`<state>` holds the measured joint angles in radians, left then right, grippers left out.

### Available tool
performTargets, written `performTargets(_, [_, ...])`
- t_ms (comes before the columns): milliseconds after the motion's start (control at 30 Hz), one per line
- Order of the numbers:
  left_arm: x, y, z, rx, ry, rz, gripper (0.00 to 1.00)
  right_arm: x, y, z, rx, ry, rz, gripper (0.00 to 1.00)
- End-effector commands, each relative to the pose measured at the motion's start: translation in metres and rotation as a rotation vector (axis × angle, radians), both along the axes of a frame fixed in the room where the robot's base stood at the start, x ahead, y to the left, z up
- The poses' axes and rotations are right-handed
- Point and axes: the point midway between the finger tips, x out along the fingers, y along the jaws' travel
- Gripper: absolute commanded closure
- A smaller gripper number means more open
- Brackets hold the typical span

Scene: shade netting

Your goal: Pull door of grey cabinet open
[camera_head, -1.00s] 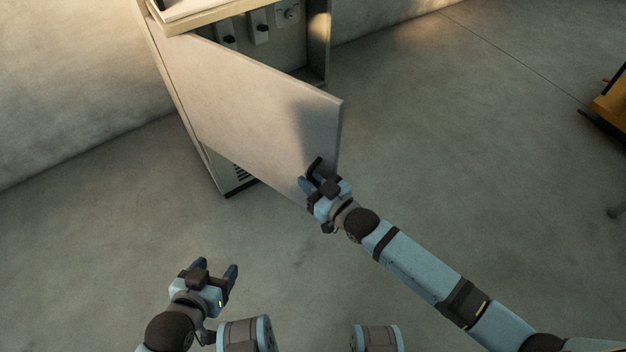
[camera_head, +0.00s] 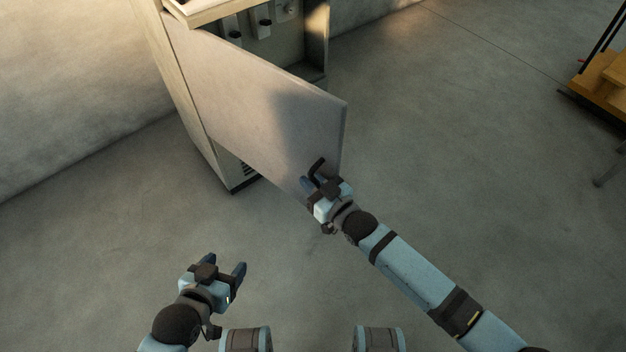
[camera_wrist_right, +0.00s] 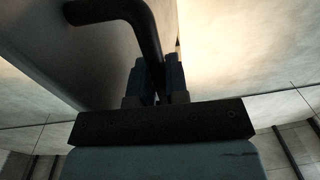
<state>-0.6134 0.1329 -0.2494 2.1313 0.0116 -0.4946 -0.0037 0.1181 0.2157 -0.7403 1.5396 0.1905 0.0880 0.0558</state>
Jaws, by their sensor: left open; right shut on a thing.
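The grey cabinet (camera_head: 180,75) stands at the upper left in the head view. Its door (camera_head: 265,105) stands well open, swung out towards me, and the inside shows behind it. A dark bent handle (camera_head: 317,166) is on the door's outer face near its free edge. My right gripper (camera_head: 312,181) is at the handle; in the right wrist view its fingers are shut on the dark handle (camera_wrist_right: 146,28). The fingers partly hide the handle's lower end. My left gripper (camera_head: 226,264) is open and empty, low over the floor at the lower left, apart from the door.
Dark knobs on light switch units (camera_head: 262,28) show inside the cabinet. A wall (camera_head: 75,80) runs behind it on the left. An orange-brown wooden piece with dark legs (camera_head: 600,85) stands at the far right. The floor (camera_head: 470,150) between is clear.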

Motion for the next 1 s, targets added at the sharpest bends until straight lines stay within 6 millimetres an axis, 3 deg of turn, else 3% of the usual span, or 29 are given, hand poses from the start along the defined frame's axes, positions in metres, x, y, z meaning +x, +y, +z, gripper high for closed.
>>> performTargets(633, [0.0001,-0.0003,0.0001,-0.002,0.001,0.001,0.35,-0.0003,-0.0001,-0.0015,-0.005,0.0,-0.001,1.0])
performTargets(667, [0.0001,-0.0003,0.0001,-0.002,0.001,0.001,0.35,-0.0004,-0.0002,-0.0016,-0.005,0.0,-0.001,0.83])
performTargets(767, [0.0004,-0.0003,0.0002,-0.002,0.001,0.001,0.35,-0.0004,-0.0002,-0.0016,-0.004,0.0,-0.001,0.61])
performTargets(1000, [0.0003,-0.0005,0.0002,-0.002,0.001,0.001,0.35,-0.0002,0.0007,-0.0009,-0.002,0.001,0.0,0.61])
